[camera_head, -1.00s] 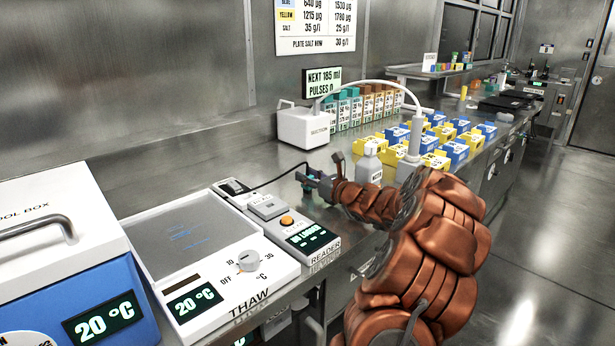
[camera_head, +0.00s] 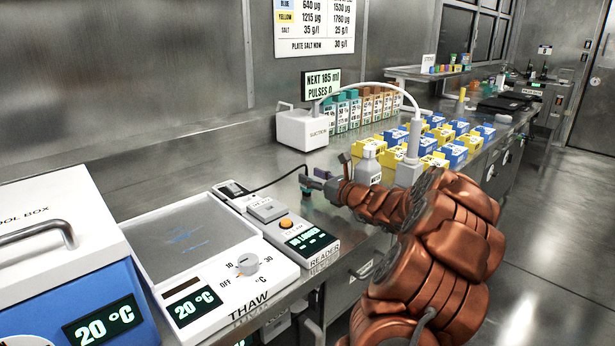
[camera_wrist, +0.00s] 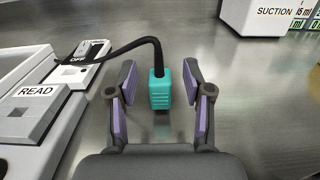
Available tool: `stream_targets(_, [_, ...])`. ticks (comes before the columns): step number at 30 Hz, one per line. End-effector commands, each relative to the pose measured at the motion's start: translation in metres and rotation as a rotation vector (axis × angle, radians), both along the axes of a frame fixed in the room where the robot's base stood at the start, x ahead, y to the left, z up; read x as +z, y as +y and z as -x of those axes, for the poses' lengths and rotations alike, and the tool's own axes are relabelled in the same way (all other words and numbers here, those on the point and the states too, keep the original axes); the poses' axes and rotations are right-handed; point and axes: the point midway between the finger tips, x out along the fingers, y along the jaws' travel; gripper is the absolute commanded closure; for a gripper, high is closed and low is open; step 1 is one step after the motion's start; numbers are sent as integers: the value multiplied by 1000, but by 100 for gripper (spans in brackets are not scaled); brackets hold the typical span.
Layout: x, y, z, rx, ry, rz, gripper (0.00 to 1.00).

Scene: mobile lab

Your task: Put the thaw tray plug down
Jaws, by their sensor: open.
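The thaw tray plug (camera_wrist: 159,92) is a teal block on a black cable. In the wrist view it stands between the two fingers of my gripper (camera_wrist: 159,78), with a gap on each side. My gripper is open and looks low over the steel counter. A faint teal reflection shows below the plug, but I cannot tell for sure whether it touches the counter. In the head view my gripper (camera_head: 313,184) is right of the reader, and the plug is mostly hidden. The thaw tray (camera_head: 152,221) is at left, its display reading 20 °C.
The reader (camera_head: 285,230) lies beside the thaw tray; the black cable (camera_head: 283,181) runs from its far end. A white suction unit (camera_head: 302,130) stands behind. Bare counter (camera_head: 215,165) lies behind.

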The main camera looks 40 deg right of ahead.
Motion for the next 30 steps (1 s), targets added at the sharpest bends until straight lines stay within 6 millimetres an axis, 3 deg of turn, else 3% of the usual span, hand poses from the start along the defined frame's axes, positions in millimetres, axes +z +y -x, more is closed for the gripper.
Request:
stream_targets(15, [0, 1, 81, -2, 0, -3, 50])
stream_targets(21, [0, 3, 94, 1, 0, -2, 50])
stream_targets(30, [0, 3, 96, 1, 0, -1, 50])
